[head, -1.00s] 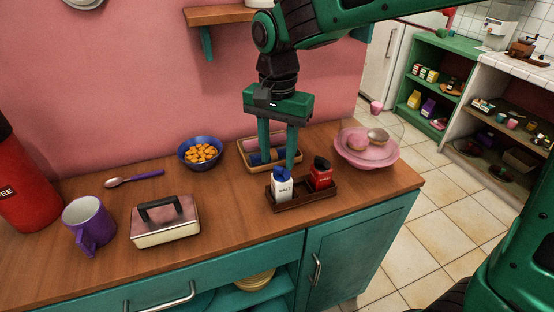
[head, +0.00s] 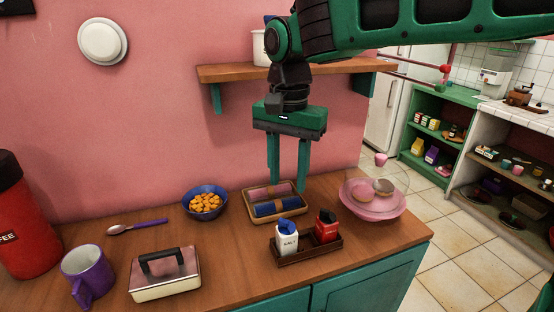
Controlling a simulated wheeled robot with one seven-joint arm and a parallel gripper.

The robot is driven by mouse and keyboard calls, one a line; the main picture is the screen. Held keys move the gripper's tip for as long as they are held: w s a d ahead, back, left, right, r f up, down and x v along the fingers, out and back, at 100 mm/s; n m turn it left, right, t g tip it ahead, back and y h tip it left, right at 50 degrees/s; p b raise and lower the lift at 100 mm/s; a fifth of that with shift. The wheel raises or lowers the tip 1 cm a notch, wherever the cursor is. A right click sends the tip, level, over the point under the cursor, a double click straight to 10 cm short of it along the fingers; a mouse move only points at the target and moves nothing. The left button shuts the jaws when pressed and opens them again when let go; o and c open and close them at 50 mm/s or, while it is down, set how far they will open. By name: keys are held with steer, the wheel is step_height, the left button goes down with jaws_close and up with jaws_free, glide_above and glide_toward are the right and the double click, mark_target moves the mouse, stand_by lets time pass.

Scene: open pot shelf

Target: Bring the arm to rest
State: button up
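My gripper (head: 289,188) hangs above the wooden counter with its two green fingers pointing down and apart. It is open, with nothing between the fingers. In the picture its fingertips are in front of a wooden tray (head: 251,216) that holds a rolled blue cloth and a pinkish one. A white salt shaker (head: 287,241) with a blue top and a red shaker (head: 326,228) with a dark top stand in a dark wooden caddy (head: 310,254) below and in front of the gripper. My fingers are clear of both shakers.
A wall shelf (head: 235,73) with a white pot is behind my arm. On the counter stand a blue bowl (head: 196,215) of orange pieces, a purple mug (head: 88,278), a lidded butter dish (head: 165,278), a spoon (head: 140,227), a red coffee canister (head: 22,225) and a pink plate (head: 373,208) under a clear dome.

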steer(key=s+d+f, duration=0.2)
steer(key=s+d, duration=0.1)
steer(key=d, duration=0.8)
steer(key=s+d+f, duration=0.2)
steer(key=d, duration=1)
steer(key=s+d+f, duration=0.4)
steer(key=s+d, duration=0.2)
steer(key=s, duration=0.2)
steer(key=s+d+f, duration=0.4)
steer(key=s+d, duration=0.2)
steer(key=s, duration=0.2)
steer(key=shift+s+d, duration=0.15)
steer(key=shift+d, duration=0.05)
steer(key=shift+w+f, duration=0.2)
steer(key=shift+w, duration=0.45)
